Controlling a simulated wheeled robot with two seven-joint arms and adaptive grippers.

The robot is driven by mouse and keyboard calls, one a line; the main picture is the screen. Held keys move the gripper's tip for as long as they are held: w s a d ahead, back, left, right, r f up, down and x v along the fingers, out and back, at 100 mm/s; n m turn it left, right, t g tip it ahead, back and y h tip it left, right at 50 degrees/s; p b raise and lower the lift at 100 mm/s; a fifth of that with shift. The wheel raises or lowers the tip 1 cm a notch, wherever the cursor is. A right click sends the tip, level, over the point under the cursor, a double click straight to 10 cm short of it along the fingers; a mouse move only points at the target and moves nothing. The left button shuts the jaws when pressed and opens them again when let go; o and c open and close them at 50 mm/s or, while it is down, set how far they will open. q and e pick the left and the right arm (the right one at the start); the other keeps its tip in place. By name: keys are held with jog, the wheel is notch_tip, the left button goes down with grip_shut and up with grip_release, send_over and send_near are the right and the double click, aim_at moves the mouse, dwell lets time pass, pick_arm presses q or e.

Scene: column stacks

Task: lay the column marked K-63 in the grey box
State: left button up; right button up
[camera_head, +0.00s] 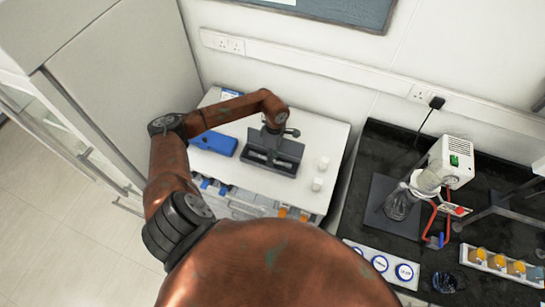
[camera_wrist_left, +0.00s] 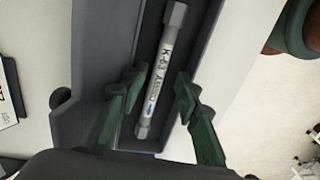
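The column marked K-63 (camera_wrist_left: 160,72), a slim silver tube with a white printed label, lies lengthwise in a dark channel of the grey box (camera_wrist_left: 98,50). In the head view the grey box (camera_head: 290,167) stands on the white bench top below my left gripper (camera_head: 270,130); the column is not discernible there. In the left wrist view my left gripper (camera_wrist_left: 158,98) has its green fingers spread, one on each side of the column's lower half, with gaps between them and the tube. My right gripper is out of view.
A wall rises behind. A black bench (camera_head: 385,160) with a glass flask (camera_head: 400,205) stands to the right.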

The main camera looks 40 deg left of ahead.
pick_arm(q)
notch_tip(320, 180, up, 12)
jog(key=w, duration=0.1)
jog(key=shift+w+a, duration=0.15)
jog(key=shift+a, duration=0.05)
